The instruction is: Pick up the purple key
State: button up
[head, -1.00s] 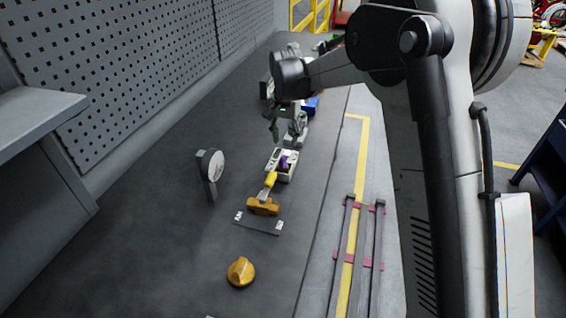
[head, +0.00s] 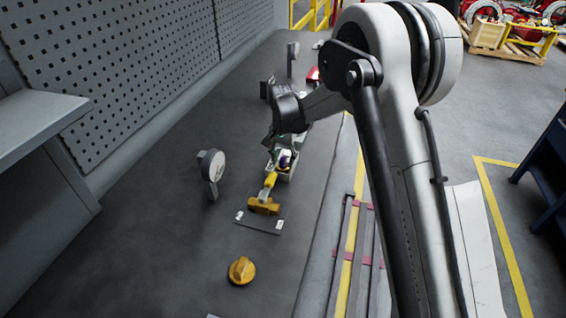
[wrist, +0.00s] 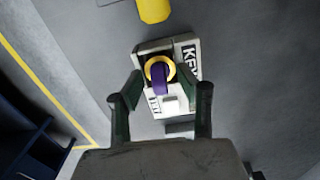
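The purple key (wrist: 159,84) sits in a pale holder (wrist: 188,50) marked with black lettering, with a yellow ring around the key's top. In the head view the key (head: 285,159) is a small purple patch in the holder (head: 287,173), partly hidden by my gripper. My gripper (wrist: 160,95) is open in the wrist view. Its two dark green fingers stand apart on either side of the key and appear clear of it. In the head view my gripper (head: 281,143) is close above the holder; its fingertips are hard to make out.
A yellow-handled valve (head: 265,203) stands on a plate just in front of the holder. A round gauge (head: 210,170) stands to the left and an orange knob (head: 241,270) nearer. A perforated wall (head: 130,70) borders the bench.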

grip_shut()
jog(key=shift+r, duration=0.2)
